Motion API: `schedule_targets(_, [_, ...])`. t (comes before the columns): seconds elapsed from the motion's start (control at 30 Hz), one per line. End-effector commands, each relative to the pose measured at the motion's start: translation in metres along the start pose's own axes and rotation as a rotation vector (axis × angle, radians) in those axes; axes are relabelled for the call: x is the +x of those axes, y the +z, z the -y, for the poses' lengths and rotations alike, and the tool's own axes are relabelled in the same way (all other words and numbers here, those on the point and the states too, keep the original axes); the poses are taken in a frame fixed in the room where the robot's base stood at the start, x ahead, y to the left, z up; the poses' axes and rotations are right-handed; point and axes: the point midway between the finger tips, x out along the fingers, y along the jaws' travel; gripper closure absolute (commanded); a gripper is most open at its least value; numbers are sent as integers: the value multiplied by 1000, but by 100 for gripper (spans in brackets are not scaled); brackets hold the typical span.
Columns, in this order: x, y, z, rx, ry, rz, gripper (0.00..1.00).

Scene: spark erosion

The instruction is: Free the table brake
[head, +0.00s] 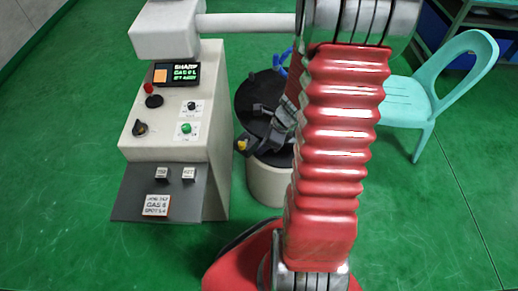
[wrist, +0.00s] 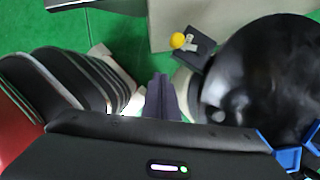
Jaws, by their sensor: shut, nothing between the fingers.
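A yellow knob (wrist: 178,40) on a dark block or lever, possibly the table brake, sits at the left edge of a round black table (wrist: 255,75) in the wrist view. In the head view the yellow knob (head: 243,144) is beside the black round top (head: 255,95), on a pale drum-shaped base. My gripper (wrist: 160,79) is shut and empty in the wrist view. Its fingertips are below and slightly left of the knob, apart from it. In the head view my red arm covers part of the table.
A beige control console (head: 180,125) with a small screen, knobs and a red button stands left of the table. A turquoise chair (head: 425,90) stands to the right. Blue parts (wrist: 287,157) show by the table's lower right edge. Green floor is open at the far left and front right.

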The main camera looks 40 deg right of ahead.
Motion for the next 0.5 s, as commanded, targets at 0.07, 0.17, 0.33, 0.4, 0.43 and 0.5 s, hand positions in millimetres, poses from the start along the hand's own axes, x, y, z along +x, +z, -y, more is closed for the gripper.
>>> schedule_targets(0.07, [-11, 1, 0, -2, -3, 2, 100])
schedule_targets(0.17, [-22, 1, -1, -1, -3, 1, 100])
schedule_targets(0.33, [-42, 1, -2, 0, -3, 1, 100])
schedule_targets(0.4, [-50, 0, -3, 1, -3, 1, 100])
schedule_targets(0.43, [-54, 0, -4, 0, -2, 1, 100])
schedule_targets(0.5, [-61, 0, -4, 1, -4, 1, 100])
